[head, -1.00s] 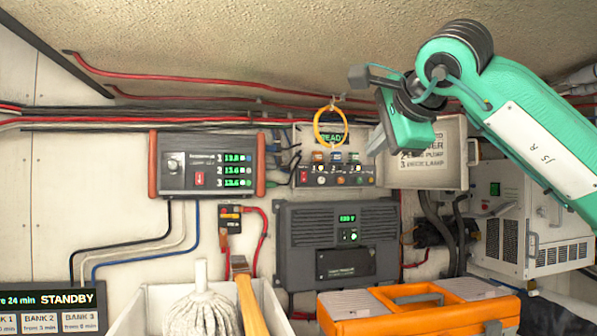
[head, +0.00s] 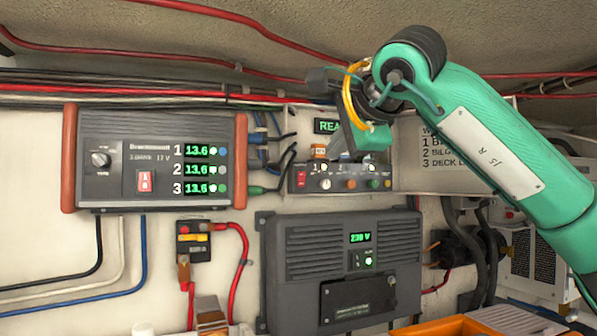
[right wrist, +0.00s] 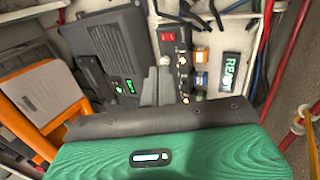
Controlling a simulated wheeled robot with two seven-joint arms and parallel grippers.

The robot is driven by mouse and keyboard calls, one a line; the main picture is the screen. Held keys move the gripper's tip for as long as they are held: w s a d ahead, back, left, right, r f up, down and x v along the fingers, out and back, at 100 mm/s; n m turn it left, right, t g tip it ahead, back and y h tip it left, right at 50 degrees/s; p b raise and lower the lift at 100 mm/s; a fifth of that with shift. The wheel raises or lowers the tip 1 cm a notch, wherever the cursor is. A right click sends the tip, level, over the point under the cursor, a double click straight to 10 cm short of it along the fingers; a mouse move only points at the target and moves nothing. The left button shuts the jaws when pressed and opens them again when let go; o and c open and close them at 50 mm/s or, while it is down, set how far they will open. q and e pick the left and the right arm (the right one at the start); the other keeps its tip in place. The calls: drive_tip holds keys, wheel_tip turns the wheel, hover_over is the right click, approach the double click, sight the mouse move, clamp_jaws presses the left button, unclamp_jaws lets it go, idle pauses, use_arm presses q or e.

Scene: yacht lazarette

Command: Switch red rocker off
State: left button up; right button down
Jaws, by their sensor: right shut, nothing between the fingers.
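A red rocker (head: 301,180) sits at the left end of a small grey switch panel (head: 335,184). It also shows in the right wrist view (right wrist: 168,37), near the panel's end. A second red rocker (head: 146,181) is on the front of the grey charger with red-orange ends (head: 150,205). My right gripper (head: 342,155) is shut and empty, in front of the panel's upper middle, right of its red rocker. In the right wrist view the closed fingers (right wrist: 160,75) lie beside the row of knobs. I cannot tell whether they touch the panel. My left gripper is out of view.
A yellow ring (head: 351,95) hangs close by my right gripper. A dark grey inverter (head: 290,265) showing a green readout is below the panel. Cables run into the panel's left side. A labelled panel (head: 440,150) is behind my right arm. An orange toolbox (right wrist: 45,100) lies lower.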

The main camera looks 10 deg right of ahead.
drive_tip(key=p, duration=0.5)
approach(301, 176)
drive_tip(key=x, duration=0.4)
drive_tip(key=shift+w+f, duration=0.15)
drive_tip(key=shift+f, duration=0.3)
drive_tip(key=shift+w+a, duration=0.1)
drive_tip(key=shift+w, duration=0.55)
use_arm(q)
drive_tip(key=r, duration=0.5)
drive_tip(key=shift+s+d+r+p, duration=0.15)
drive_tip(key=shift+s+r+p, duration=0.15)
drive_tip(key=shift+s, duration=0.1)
use_arm(e)
drive_tip(key=shift+w, duration=0.3)
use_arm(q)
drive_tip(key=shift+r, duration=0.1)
